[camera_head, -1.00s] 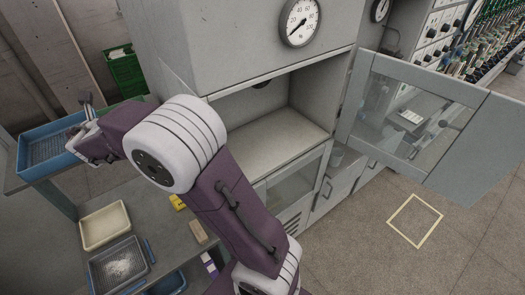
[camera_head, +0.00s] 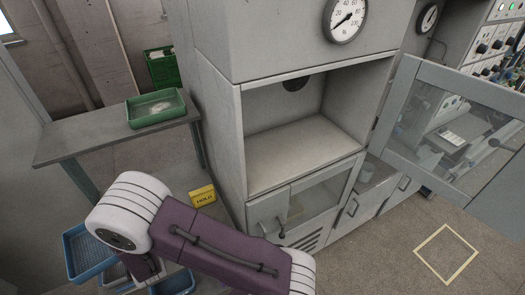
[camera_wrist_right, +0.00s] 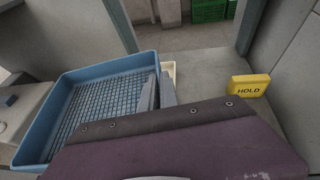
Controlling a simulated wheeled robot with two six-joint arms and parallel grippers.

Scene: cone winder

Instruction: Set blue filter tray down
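The blue filter tray (camera_head: 78,265) is low at the left in the head view, partly behind my right arm. In the right wrist view the same tray (camera_wrist_right: 60,92) fills the left side, and its mesh floor looks empty. My right gripper (camera_wrist_right: 158,95) has its two grey fingers at the tray's right wall and appears shut on it. In the head view my right arm's upper links hide most of that gripper. I cannot tell whether the tray touches the surface below. My left gripper is in neither view.
A yellow HOLD block (camera_head: 202,196) stands on the lower bench; it also shows in the right wrist view (camera_wrist_right: 248,86). A green tray (camera_head: 156,107) sits on the grey upper table (camera_head: 75,137). The cabinet compartment (camera_head: 305,150) is open and empty. Another blue tray (camera_head: 172,283) is at the bottom edge.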

